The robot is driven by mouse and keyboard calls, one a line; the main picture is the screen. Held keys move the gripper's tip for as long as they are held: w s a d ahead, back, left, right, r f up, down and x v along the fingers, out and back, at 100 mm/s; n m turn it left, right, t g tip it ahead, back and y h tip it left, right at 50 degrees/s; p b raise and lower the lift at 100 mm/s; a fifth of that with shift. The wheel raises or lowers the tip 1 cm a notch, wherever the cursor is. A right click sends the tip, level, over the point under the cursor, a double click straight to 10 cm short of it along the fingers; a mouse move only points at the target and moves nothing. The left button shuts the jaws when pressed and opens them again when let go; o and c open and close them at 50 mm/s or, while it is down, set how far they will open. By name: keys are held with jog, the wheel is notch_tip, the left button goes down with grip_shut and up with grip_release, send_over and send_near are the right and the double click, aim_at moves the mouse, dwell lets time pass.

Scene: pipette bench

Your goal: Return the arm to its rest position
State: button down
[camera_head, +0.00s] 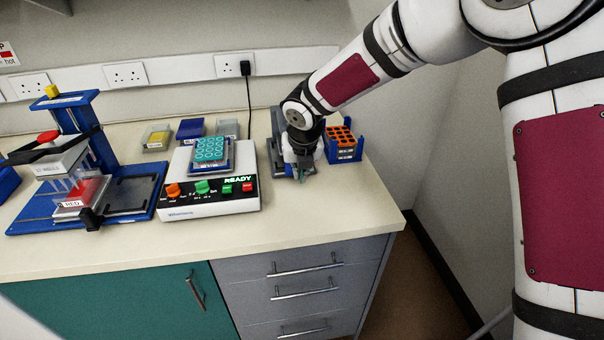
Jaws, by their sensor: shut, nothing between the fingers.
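My gripper (300,174) is at the end of my white arm, low over the right part of the bench. It points down, is shut and holds nothing that I can see. It is in front of a grey stand (277,150), partly hidden behind my wrist. I cannot tell whether the gripper touches the stand. My arm reaches in from the upper right, bent down at the wrist.
A blue rack with an orange top (342,143) stands close to the right of my wrist. A white device (207,205) reading READY holds a teal plate (209,149). A blue press-like rig (130,197) stands at left. The bench's front strip (300,225) is clear.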

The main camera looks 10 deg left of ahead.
jog(key=a+v, duration=0.1)
jog(key=v, duration=0.6)
jog(key=s+d+r+m+h, duration=0.2)
jog(key=s+d+r+m, duration=0.4)
jog(key=d+m, duration=0.3)
jog(key=s+d+r+m+h, duration=0.1)
jog(key=s+d+r+m, duration=0.55)
jog(key=d+m, duration=0.25)
jog(key=s+d+m+y, duration=0.1)
jog(key=s+d+m, duration=0.3)
jog(key=s+m, duration=0.5)
jog(key=s+d+m, duration=0.4)
jog(key=s+m, duration=0.6)
jog(key=m, duration=0.2)
jog(key=shift+s+d+r+t+y, duration=0.2)
jog(key=shift+s+r+t+y, duration=0.1)
jog(key=shift+y, duration=0.1)
